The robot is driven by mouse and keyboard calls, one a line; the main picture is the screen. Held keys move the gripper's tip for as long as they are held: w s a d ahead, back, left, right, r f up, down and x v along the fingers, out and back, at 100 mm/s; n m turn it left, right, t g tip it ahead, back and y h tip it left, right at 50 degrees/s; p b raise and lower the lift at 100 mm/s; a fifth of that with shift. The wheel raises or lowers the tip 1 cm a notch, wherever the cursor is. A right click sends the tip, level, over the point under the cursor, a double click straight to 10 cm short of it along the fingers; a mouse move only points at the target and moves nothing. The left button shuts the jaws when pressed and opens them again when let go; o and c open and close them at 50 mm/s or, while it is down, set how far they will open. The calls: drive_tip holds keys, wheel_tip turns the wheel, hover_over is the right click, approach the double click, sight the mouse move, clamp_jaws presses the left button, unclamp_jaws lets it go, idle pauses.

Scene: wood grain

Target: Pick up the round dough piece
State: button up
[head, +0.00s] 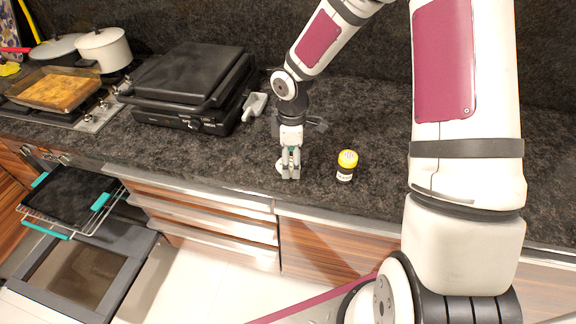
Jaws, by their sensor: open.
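My gripper (290,174) points down over the dark stone counter, close to its front edge, and is open. A small pale rounded lump (280,167), which looks like the round dough piece, shows just left of the fingers at counter level. The fingers hide most of it. I cannot tell whether they touch it or stand around it.
A small jar with a yellow lid (347,160) stands right of my gripper. A black contact grill (190,90) and a white scoop-like item (254,106) are behind, to the left. A white pot (104,50) and a baking tray (55,90) are at far left. Below, an oven door (80,275) hangs open.

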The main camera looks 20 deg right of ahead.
drive_tip(key=shift+f, duration=1.25)
drive_tip(key=c, duration=1.3)
drive_tip(key=shift+o, duration=0.2)
